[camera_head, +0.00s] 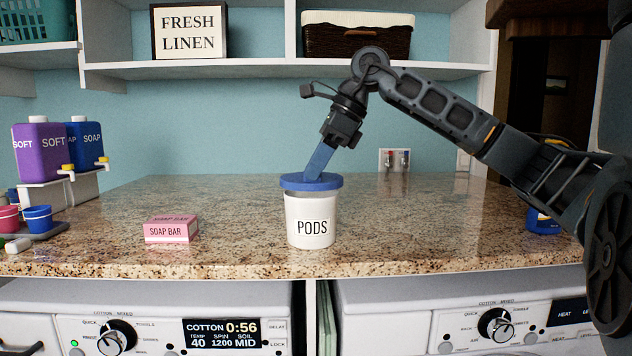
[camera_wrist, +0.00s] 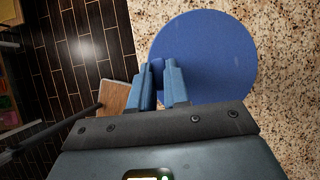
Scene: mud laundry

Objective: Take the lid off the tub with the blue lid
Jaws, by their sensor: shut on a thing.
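The white tub (camera_head: 311,222) marked PODS stands upright near the front edge of the granite counter. Its round blue lid (camera_head: 300,183) is over the tub's mouth, and it fills the upper right of the wrist view (camera_wrist: 215,55). A thin shaded band shows under the lid; I cannot tell if the lid is seated or slightly raised. My gripper (camera_head: 313,175) reaches down from above at a tilt. In the wrist view its two blue fingers (camera_wrist: 160,75) are shut on a small blue part at the lid's near-left side, largely hidden between them.
A pink soap bar box (camera_head: 171,229) is left of the tub. Purple (camera_head: 40,150) and blue (camera_head: 84,146) soap dispensers and small cups (camera_head: 38,216) stand farther left. A blue item (camera_head: 541,222) is at right, partly behind my arm. The granite counter (camera_head: 420,225) is clear around the tub.

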